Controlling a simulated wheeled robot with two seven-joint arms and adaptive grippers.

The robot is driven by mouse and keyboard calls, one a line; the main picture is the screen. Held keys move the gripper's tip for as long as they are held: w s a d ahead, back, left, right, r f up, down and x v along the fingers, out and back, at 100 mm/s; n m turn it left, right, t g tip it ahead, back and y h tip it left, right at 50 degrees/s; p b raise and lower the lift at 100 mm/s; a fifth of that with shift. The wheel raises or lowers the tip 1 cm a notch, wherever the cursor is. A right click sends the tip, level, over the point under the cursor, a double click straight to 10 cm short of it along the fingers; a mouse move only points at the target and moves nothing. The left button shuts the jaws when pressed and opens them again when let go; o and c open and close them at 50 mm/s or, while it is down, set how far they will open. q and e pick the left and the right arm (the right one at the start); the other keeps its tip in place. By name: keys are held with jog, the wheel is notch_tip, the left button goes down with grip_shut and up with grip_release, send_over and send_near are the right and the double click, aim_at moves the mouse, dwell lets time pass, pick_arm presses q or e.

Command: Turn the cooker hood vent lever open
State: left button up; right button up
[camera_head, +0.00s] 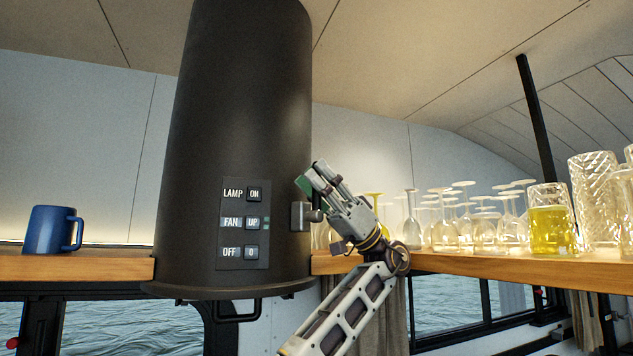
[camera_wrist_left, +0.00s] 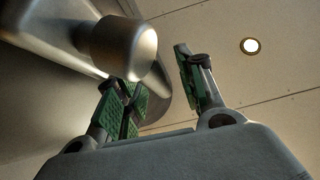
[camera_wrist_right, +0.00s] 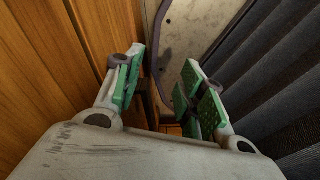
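The cooker hood (camera_head: 240,120) is a dark upright cylinder. On its right side is the vent lever's grey mount (camera_head: 299,216), with a small dark knob (camera_head: 316,215) sticking out to the right. My left gripper (camera_head: 318,180) is beside the hood's right side, just above the knob, its fingers pointing up and left. In the left wrist view the rounded metal knob (camera_wrist_left: 122,46) looms close in front of the left finger. The fingers (camera_wrist_left: 152,88) are spread; I see nothing clamped between them. My right gripper (camera_wrist_right: 163,88) is open and empty, seen only in its wrist view.
The hood's button panel (camera_head: 243,223) faces me. A blue mug (camera_head: 50,230) stands left. Wood panelling (camera_wrist_right: 45,70) is near my right gripper.

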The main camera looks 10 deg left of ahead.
pick_arm(q)
jog(key=v, duration=0.7)
jog(key=shift+d, duration=0.15)
dwell(0.4)
jog(key=shift+f, duration=0.2)
dwell(0.6)
